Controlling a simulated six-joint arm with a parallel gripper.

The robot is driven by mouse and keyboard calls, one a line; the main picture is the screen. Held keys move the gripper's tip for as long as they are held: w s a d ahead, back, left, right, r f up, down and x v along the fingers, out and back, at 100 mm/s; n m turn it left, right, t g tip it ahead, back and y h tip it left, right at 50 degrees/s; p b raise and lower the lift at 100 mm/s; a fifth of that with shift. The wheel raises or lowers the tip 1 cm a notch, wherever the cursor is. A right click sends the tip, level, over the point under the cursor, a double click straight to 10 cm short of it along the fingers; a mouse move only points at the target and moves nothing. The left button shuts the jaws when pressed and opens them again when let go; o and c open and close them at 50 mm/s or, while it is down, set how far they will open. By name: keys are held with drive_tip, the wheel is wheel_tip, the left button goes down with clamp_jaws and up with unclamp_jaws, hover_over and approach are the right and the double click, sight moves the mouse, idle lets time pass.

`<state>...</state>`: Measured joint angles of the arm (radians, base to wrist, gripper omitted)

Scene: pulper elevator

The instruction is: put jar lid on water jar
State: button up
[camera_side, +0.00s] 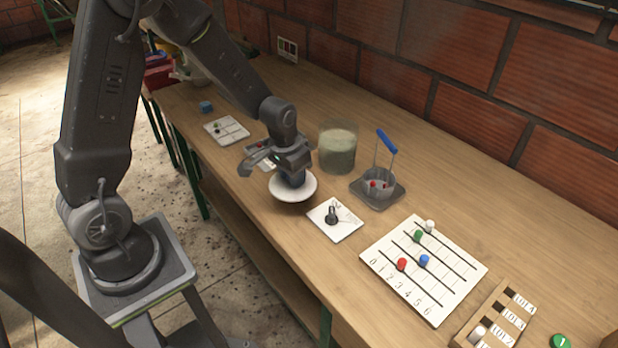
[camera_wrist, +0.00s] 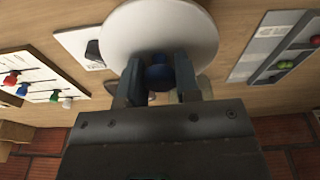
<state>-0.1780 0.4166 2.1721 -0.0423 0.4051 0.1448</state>
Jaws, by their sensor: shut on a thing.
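The jar lid (camera_side: 293,190) is a white disc with a dark blue knob. It also fills the top middle of the wrist view (camera_wrist: 160,28), where its knob (camera_wrist: 159,74) sits between my fingers. My gripper (camera_side: 292,174) is shut on the lid's knob from above, and the fingers also show in the wrist view (camera_wrist: 160,84). The lid looks about level; I cannot tell how far it is above the table. The water jar (camera_side: 337,152) is clear with cloudy greenish water and an open top. It stands just behind and right of my gripper, apart from the lid.
A grey caddy with a blue handle (camera_side: 386,141) stands right of the jar. A white card with a dark object (camera_side: 334,220) lies close to the lid. A numbered board with coloured pegs (camera_side: 423,270) is farther right. A brick wall (camera_side: 480,85) runs behind the table.

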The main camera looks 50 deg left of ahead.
drive_tip(key=shift+w+d+f+m, duration=0.2)
drive_tip(key=shift+d+m, duration=0.1)
drive_tip(key=shift+d, duration=0.3)
drive_tip(key=w+a+r, duration=1.2)
drive_tip(key=a+r, duration=0.3)
drive_tip(key=r, duration=0.1)
drive_tip(key=shift+w+d+f, duration=1.1)
drive_tip(key=shift+d+f, duration=0.3)
drive_tip(key=shift+f, duration=0.4)
drive_tip(key=shift+w+d+f, duration=1.15)
drive_tip(key=shift+d+f, duration=0.25)
drive_tip(key=shift+f, duration=0.45)
drive_tip(key=shift+w+d+f, duration=1.1)
drive_tip(key=shift+d+f, duration=0.3)
drive_tip(key=shift+f, duration=0.4)
drive_tip(key=o, duration=0.9)
drive_tip(key=shift+s+f, duration=0.1)
drive_tip(key=shift+f, duration=0.1)
